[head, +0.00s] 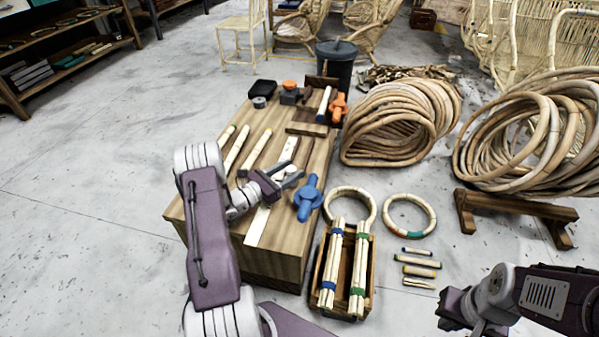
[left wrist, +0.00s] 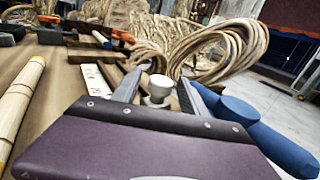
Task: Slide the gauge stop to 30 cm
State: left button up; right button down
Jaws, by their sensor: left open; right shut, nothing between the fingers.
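A white ruler strip (head: 257,225) lies lengthwise on the wooden bench (head: 330,150). It also shows in the left wrist view (left wrist: 96,85), where its marks are too small to read. A pale round knob on a short base (left wrist: 159,88), which looks like the gauge stop, stands between my left gripper's fingers in the left wrist view. My left gripper (head: 296,174) is open over the bench, its fingers on either side of the knob; contact cannot be told. In the head view the gripper largely hides the knob. My right gripper (head: 452,316) is shut and empty, low at the right.
A blue clamp handle (head: 308,198) stands close right of my left gripper. Pale rattan pieces (head: 238,148) lie left of the ruler. An orange clamp (head: 339,107) is at the bench's far end. A wooden crate of rods (head: 371,290) and rattan rings (head: 409,215) are on the floor.

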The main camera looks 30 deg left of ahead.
aim_at(295, 168)
pick_arm(q)
jog(key=b+x, duration=0.1)
jog(key=x, duration=0.2)
jog(key=shift+w+d, duration=0.1)
jog(key=shift+w, duration=0.1)
grip_shut()
dwell(1.3)
